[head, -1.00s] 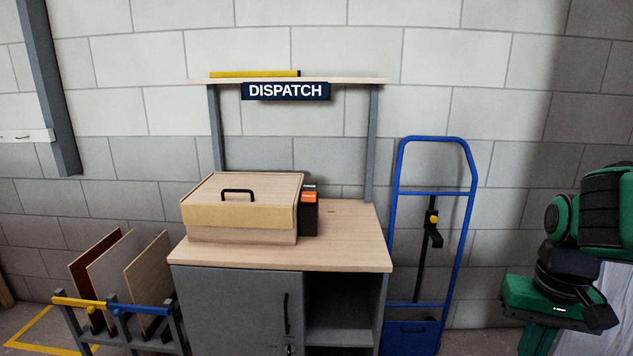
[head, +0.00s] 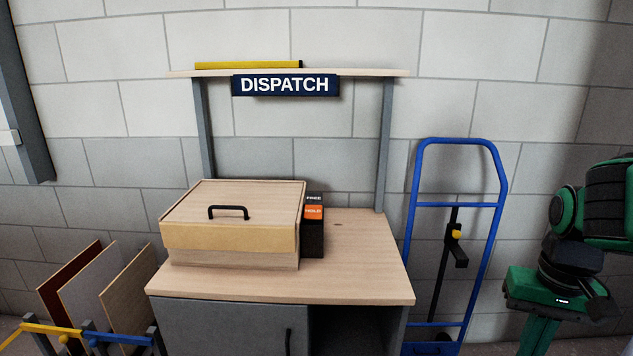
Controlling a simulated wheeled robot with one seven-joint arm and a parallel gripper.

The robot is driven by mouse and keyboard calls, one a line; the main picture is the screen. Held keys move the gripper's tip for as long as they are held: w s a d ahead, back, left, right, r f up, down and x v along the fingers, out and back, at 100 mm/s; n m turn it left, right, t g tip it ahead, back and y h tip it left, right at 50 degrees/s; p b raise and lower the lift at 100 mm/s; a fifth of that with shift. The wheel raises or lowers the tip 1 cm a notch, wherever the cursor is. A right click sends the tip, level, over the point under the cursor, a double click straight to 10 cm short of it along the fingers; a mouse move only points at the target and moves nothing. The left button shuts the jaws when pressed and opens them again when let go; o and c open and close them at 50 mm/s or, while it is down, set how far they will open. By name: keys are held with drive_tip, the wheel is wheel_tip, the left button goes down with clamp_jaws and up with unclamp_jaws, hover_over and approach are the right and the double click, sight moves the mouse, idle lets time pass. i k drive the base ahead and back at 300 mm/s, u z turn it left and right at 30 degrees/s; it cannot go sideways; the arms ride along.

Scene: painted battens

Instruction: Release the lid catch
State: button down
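A wooden box with a flat lid (head: 240,196) stands on the left of the bench top. The lid is down and has a black handle (head: 228,211). Right behind the box's right side is a black switch unit (head: 313,238) with a dark part marked FREE (head: 314,198) and an orange part marked HOLD (head: 313,212). The box hides some of the unit. No separate catch shows on the box front. My gripper (head: 538,335) hangs at the right edge of the view, apart from the bench and box. Its fingertips are not clearly seen.
The bench top (head: 365,270) is bare to the right of the box. A shelf (head: 370,73) with a DISPATCH sign (head: 286,85) and a yellow batten (head: 248,65) is above. A blue hand truck (head: 458,204) stands between bench and arm. A rack with panels (head: 127,290) is left.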

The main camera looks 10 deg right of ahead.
sight(314, 202)
drive_tip(key=i, duration=0.95)
drive_tip(key=u, duration=0.75)
